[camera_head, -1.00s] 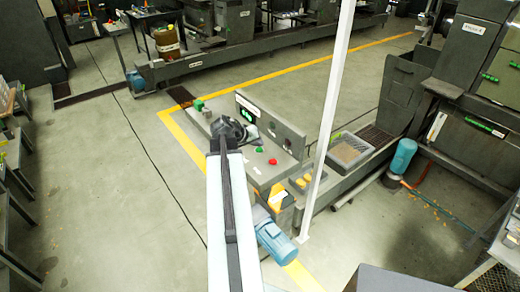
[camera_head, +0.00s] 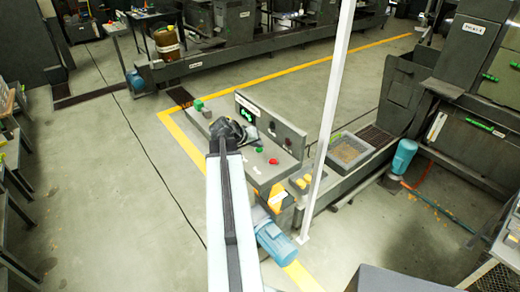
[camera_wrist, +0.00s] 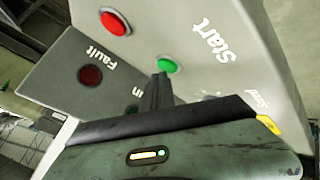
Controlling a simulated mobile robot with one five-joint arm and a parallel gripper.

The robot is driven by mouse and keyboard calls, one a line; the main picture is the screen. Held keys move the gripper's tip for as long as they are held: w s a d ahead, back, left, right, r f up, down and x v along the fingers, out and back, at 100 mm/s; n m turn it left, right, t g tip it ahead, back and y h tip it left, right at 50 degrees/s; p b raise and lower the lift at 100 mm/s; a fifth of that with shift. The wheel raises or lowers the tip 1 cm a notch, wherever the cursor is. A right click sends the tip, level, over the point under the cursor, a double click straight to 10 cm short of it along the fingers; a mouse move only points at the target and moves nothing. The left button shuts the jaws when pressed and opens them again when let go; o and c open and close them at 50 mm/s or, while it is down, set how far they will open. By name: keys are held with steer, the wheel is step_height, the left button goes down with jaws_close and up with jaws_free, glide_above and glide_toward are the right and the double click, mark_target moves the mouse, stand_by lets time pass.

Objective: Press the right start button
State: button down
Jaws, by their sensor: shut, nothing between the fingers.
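A green button (camera_wrist: 167,65) with the word "Start" beside it shows in the wrist view, on a light grey panel. In the head view I see a green button (camera_head: 258,149) on top of the grey control box (camera_head: 262,172). My gripper (camera_wrist: 158,82) is shut and empty, its dark tip just below the green button in the wrist picture. I cannot tell whether the tip touches it. In the head view my gripper (camera_head: 250,132) is over the left part of the box, mostly hidden by my wrist.
A red button (camera_wrist: 115,22) sits near the green one, and a dark red "Fault" lamp (camera_wrist: 89,76) is on the adjoining face. A raised back panel (camera_head: 283,130) stands behind the buttons. A white post (camera_head: 330,120) rises right of the box. Open floor lies left.

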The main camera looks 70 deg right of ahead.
mark_target(257, 150)
steer(key=shift+f+b, duration=0.4)
stand_by(0.6)
steer(key=shift+r+p, duration=0.85)
step_height(257, 150, up, 5)
steer(key=p, duration=0.5)
steer(key=shift+r, duration=0.15)
